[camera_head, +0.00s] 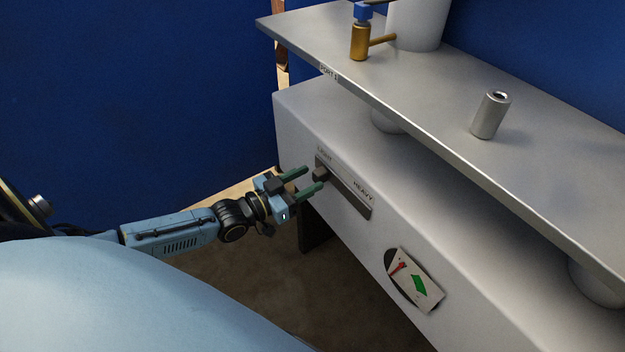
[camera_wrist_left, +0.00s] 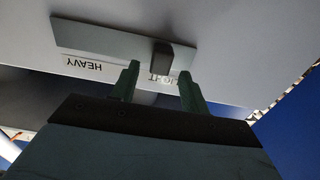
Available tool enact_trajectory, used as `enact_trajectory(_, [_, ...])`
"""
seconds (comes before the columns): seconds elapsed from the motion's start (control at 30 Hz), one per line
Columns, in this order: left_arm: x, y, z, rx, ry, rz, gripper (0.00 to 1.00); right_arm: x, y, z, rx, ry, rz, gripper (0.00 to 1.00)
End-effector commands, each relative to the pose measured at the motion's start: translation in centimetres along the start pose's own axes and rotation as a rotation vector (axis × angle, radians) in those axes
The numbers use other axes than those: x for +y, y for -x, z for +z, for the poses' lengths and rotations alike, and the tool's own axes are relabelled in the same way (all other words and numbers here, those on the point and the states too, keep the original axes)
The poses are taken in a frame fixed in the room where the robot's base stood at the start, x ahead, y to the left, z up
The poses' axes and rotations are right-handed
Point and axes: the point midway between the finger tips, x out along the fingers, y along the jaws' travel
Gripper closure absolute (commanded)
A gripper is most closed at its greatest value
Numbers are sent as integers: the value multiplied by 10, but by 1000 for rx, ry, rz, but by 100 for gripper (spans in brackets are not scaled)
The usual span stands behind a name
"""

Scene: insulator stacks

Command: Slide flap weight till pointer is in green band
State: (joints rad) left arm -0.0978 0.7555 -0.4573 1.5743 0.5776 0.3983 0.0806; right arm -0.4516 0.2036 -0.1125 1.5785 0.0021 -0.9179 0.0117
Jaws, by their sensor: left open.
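The flap weight is a small dark block (camera_head: 320,173) at the LIGHT end of a dark slide track (camera_head: 352,200) on the front of the grey cabinet. It also shows in the left wrist view (camera_wrist_left: 162,57), near the LIGHT label. My left gripper (camera_head: 313,178) is open, its two green fingers pointing at the block, one on each side in the picture; I cannot tell whether they touch it. The dial (camera_head: 418,280) on the cabinet front has a red pointer (camera_head: 398,268) at its left and a green band (camera_head: 419,285) to the right; the pointer is outside the band. My right gripper is not in view.
A grey shelf (camera_head: 440,90) overhangs the cabinet (camera_head: 300,125). On it are a brass tap with a blue top (camera_head: 360,40), a white cylinder (camera_head: 417,22) and a metal cylinder (camera_head: 490,115). Open floor lies in front of the cabinet.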

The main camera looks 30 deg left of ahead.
Motion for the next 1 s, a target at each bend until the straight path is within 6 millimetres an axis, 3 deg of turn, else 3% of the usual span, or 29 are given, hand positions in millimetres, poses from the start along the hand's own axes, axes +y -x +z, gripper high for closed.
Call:
enact_trajectory(0.2, [0, -20, 1, 1, 1, -1, 55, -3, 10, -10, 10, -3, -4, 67])
enact_trajectory(0.53, [0, -23, 0, 0, 0, 0, 55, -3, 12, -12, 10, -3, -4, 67])
enact_trajectory(0.87, [0, -22, 0, 0, 0, 0, 98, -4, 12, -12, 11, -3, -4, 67])
enact_trajectory(1.0, [0, -22, 0, 0, 0, 0, 100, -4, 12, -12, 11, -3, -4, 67])
